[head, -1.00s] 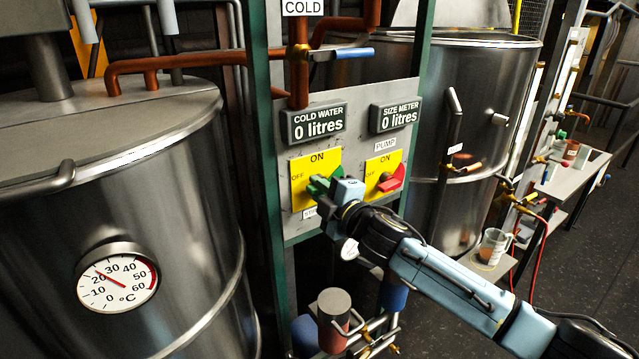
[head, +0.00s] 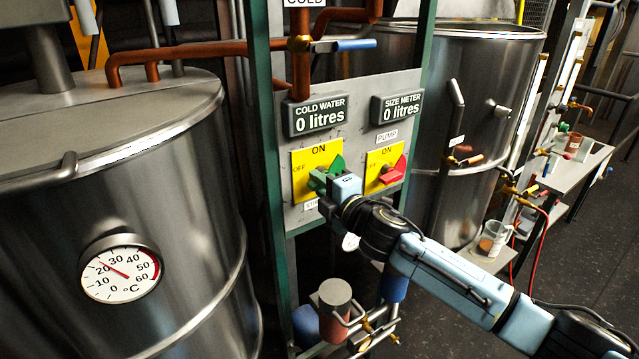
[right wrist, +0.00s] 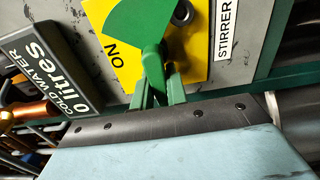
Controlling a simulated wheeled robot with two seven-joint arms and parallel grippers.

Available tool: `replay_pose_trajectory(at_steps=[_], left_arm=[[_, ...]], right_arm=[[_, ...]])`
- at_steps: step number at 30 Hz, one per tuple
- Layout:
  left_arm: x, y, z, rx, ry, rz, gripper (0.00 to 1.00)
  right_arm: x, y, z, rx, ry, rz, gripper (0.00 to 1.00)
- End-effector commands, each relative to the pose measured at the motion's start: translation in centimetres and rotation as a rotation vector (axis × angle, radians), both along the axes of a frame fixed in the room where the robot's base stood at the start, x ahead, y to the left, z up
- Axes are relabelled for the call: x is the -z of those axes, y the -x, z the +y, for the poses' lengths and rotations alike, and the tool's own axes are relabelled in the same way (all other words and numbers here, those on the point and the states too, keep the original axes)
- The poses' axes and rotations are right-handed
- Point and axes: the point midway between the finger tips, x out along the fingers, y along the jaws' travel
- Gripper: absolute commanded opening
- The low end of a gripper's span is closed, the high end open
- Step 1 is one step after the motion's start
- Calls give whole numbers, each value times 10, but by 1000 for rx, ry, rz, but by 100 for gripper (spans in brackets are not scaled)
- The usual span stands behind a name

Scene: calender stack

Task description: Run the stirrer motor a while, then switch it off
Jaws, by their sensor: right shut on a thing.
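The stirrer switch has a yellow plate (head: 303,160) marked ON at the top and OFF at the left. Its green knob (head: 337,163) has its wide part pointing up and to the right. My right gripper (head: 320,181) is shut on the knob and covers its lower part. In the right wrist view the fingers (right wrist: 160,92) clasp the narrow part of the green knob (right wrist: 137,28), beside a STIRRER label (right wrist: 226,28). The stirrer motor cannot be made out. My left gripper is not in view.
The pump switch with a red knob (head: 394,171) sits close to the right on the same grey panel. Meters reading 0 litres (head: 317,118) hang above. A steel tank with a thermometer (head: 120,268) stands left, another tank (head: 470,90) right.

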Motion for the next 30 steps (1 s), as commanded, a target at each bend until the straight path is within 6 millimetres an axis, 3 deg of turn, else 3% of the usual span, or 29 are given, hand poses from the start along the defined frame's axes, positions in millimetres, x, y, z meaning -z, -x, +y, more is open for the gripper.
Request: replay_pose_trajectory(at_steps=[1,2,6,19,30], left_arm=[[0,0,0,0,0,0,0],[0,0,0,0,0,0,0],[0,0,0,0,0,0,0],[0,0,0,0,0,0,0],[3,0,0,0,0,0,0]], right_arm=[[1,0,0,1,1,2,0],[1,0,0,1,1,2,19],[1,0,0,1,1,2,36],[1,6,-6,2,1,2,36],[2,53,-39,0,2,1,36]])
